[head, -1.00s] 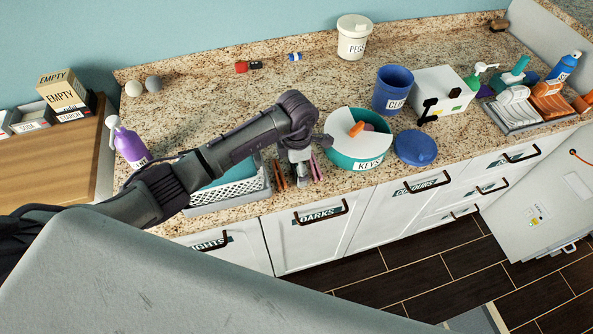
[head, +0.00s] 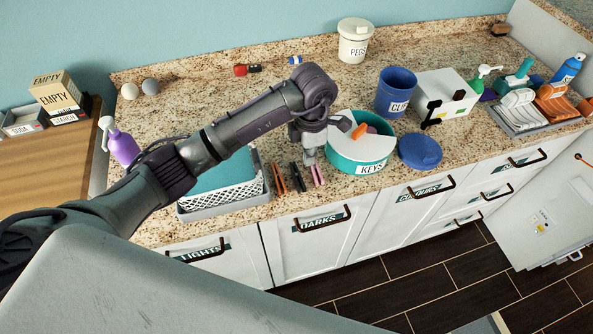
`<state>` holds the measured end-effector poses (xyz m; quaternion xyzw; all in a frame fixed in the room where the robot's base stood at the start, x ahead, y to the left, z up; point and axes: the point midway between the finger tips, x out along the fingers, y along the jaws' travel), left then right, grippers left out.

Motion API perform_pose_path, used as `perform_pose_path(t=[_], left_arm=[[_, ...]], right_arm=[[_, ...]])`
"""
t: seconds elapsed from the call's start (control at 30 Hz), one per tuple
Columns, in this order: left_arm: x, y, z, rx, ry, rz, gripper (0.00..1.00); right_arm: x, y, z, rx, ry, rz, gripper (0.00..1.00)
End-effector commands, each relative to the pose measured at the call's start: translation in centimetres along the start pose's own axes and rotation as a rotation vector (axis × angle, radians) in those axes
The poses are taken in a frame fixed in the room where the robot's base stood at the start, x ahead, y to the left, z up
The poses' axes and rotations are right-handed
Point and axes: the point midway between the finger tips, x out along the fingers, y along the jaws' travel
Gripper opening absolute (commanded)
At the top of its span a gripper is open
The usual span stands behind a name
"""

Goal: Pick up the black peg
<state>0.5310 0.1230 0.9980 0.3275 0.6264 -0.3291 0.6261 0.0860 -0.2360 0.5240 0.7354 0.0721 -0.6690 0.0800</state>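The black peg (head: 297,177) is on the speckled counter near its front edge. It is between an orange-brown peg (head: 280,179) on its left and a pink peg (head: 317,176) on its right. My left gripper (head: 309,160) points down just behind and above the black and pink pegs. It looks clear of the black peg, and I cannot tell how far its fingers are apart. My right gripper is not in view.
A teal bowl marked KEYS (head: 358,155) is close to the gripper's right. A white lattice basket (head: 238,197) with teal contents is left of the pegs. A blue lid (head: 420,152) and blue cup (head: 396,95) are farther right. The counter behind my arm is mostly clear.

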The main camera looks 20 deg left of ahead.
Motion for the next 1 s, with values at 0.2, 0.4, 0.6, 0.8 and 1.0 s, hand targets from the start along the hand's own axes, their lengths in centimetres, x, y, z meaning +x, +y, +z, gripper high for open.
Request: perform_pose_path(t=[0.2,0.4,0.6,0.8,1.0], left_arm=[[-2.5,-0.5,4.8,0.001,-0.003,0.005,0.0],[-4.3,-0.9,7.4,-0.001,-0.002,0.004,0.0],[-5.1,-1.1,8.4,-0.002,-0.001,0.001,0.0],[-5.3,-1.1,8.5,-0.002,-0.001,0.001,0.0],[-5.2,-1.1,8.5,-0.001,-0.001,0.002,0.21]], right_arm=[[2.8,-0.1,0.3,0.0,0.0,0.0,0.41],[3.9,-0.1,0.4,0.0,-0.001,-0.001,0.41],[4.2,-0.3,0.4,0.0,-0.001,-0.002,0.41],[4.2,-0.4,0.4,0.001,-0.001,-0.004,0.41],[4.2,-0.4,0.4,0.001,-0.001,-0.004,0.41]])
